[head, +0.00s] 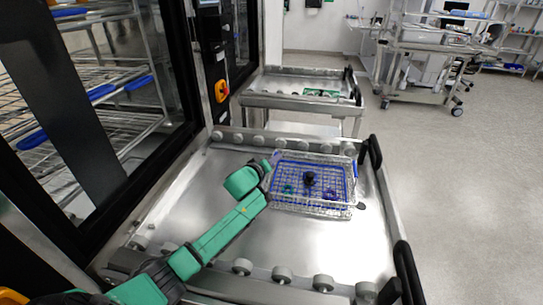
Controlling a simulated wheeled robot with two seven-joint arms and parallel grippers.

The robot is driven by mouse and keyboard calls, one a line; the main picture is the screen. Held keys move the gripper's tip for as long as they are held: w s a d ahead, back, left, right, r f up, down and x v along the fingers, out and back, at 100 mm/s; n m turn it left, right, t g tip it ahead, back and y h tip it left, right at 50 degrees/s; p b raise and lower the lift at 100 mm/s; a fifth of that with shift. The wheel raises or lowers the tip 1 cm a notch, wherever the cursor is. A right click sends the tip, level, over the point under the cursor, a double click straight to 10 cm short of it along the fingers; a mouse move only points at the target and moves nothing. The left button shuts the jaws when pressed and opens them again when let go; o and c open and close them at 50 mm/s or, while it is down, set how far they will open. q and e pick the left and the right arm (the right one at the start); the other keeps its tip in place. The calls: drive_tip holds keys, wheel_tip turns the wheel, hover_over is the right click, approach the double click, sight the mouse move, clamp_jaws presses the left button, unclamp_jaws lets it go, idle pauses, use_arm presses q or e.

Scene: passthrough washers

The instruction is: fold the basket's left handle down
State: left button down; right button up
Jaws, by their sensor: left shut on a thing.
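The wire basket (312,208) sits on the steel roller table, toward its back right. It has a silver mesh frame and a blue inner rim. A few small items lie inside it, including a black one (309,178). My left arm is green and reaches in from the lower left. My left gripper (272,162) is at the basket's left side, shut at the left handle, which is mostly hidden by the gripper. The handle's exact angle is too small to tell. My right gripper is not in view.
The roller table (210,190) has raised edges with rollers and black bumpers (375,152) on the right. A washer with a glass door (90,100) stands at the left. Another steel cart (300,82) stands behind. The table left of the basket is bare.

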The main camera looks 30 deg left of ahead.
use_arm(q)
drive_tip(key=shift+w+d+m, duration=0.1)
drive_tip(key=shift+d+m, duration=0.25)
drive_tip(key=shift+m, duration=0.15)
drive_tip(key=shift+w+d+f+m+g+y, duration=0.1)
drive_tip(key=shift+d+f+m+g+y, duration=0.35)
drive_tip(key=shift+m+y, duration=0.35)
drive_tip(key=c, duration=0.9)
unclamp_jaws()
drive_tip(key=shift+r, duration=0.1)
drive_tip(key=shift+s+r+p, duration=0.15)
drive_tip(key=shift+s+p, duration=0.25)
drive_tip(key=shift+s, duration=0.1)
drive_tip(key=p+v, duration=0.1)
drive_tip(key=v, duration=1.2)
drive_tip(key=shift+s+r, duration=0.1)
drive_tip(key=shift+s, duration=0.1)
